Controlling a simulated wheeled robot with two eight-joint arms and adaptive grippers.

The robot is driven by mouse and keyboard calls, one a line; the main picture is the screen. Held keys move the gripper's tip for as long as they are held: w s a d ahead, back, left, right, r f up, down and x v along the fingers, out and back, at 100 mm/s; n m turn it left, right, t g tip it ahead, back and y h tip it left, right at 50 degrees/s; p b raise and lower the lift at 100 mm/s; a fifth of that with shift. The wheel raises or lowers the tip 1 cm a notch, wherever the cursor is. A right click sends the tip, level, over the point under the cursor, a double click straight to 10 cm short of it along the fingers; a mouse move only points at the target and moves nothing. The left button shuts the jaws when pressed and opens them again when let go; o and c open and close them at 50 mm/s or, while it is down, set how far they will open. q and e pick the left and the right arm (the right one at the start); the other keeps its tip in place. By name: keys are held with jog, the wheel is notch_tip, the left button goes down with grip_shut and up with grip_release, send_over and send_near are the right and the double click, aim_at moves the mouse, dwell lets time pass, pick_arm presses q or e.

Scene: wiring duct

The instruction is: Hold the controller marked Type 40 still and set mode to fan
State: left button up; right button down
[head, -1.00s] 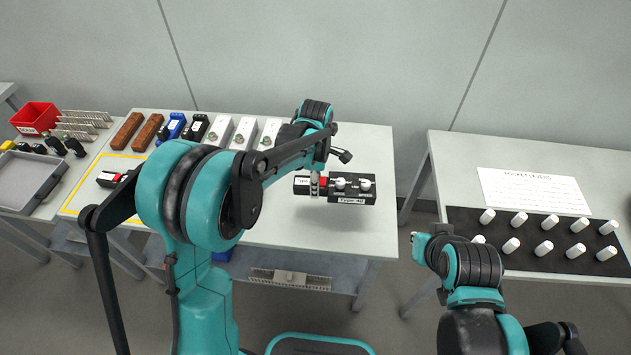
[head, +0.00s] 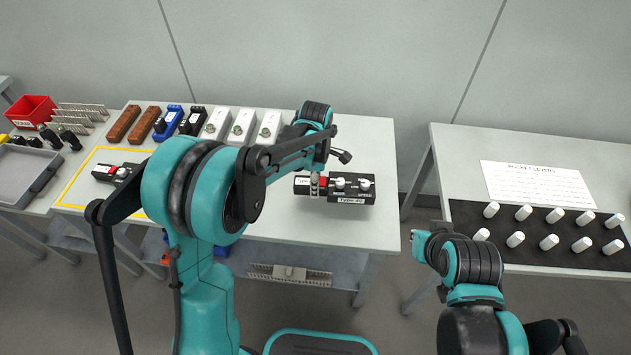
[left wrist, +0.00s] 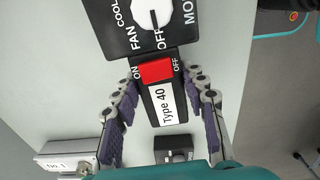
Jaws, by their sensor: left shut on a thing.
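The black controller marked Type 40 (head: 352,189) shows near the right end of the middle table, with two white knobs and a red switch. My left gripper (head: 315,185) is shut on its narrow switch end. In the left wrist view the fingers (left wrist: 160,100) flank the body with the red ON/OFF switch (left wrist: 156,71) and Type 40 label. Beyond them the mode knob (left wrist: 151,12) shows, cut off by the top edge, with COOL, FAN and OFF around it; it seems to point at OFF. My right gripper (head: 418,242) is at lower right, away from the controller; its fingers are not clear.
Another small controller (head: 117,173) lies in a yellow-outlined area at left. White (head: 243,127), blue, black and brown units stand along the back. A red bin (head: 33,111) and grey tray (head: 32,175) are far left. A black mat (head: 530,226) with white pegs lies right, across a gap.

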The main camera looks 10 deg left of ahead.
pick_arm(q)
jog(key=shift+f+b, duration=1.7)
jog(key=shift+f, duration=0.7)
jog(key=o, duration=0.7)
jog(key=shift+f, duration=0.1)
jog(key=shift+c, duration=0.2)
jog(key=c, duration=0.7)
jog(key=shift+c, duration=0.2)
